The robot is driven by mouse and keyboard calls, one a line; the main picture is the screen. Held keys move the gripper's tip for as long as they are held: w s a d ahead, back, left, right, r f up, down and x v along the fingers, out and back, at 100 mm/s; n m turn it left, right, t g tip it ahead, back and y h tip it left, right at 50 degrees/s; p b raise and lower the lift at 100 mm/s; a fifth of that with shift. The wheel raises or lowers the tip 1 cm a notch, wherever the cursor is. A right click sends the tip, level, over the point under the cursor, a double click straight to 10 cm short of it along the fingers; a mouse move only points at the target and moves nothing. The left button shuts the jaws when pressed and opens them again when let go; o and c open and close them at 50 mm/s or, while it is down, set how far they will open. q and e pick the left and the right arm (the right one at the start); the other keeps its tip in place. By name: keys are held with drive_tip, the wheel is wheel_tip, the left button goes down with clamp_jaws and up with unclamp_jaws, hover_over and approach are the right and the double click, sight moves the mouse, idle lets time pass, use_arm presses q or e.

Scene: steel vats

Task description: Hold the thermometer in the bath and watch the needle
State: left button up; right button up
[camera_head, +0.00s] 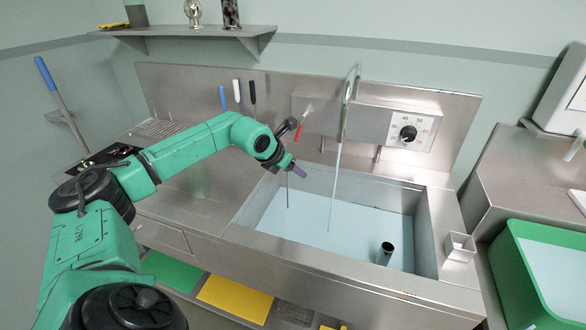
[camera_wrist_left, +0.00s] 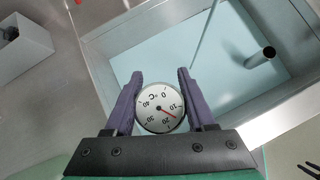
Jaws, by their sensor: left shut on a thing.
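My left gripper (camera_head: 297,170) is over the left part of the steel bath (camera_head: 440,250). It is shut on the thermometer, whose round white dial (camera_wrist_left: 160,108) sits between the two purple fingers in the left wrist view. The red needle points to the lower right of the picture, between the 10 and 20 figures. In the head view the thin stem (camera_head: 288,195) hangs down from the gripper in front of the pale blue water (camera_head: 310,222). I cannot tell how deep its tip is. The right gripper is not in view.
A tap (camera_head: 347,100) runs a thin stream (camera_head: 334,190) into the bath. A dark upright pipe (camera_head: 385,253) stands in the water. A control knob (camera_head: 408,133) is on the back panel. A small square box (camera_head: 459,246) and a green tub (camera_head: 512,285) are at the right.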

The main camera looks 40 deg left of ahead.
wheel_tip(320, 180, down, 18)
drive_tip(key=b, duration=1.7)
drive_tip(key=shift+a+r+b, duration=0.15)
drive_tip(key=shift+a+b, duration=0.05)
drive_tip(key=shift+b, duration=0.1)
idle(5.2)
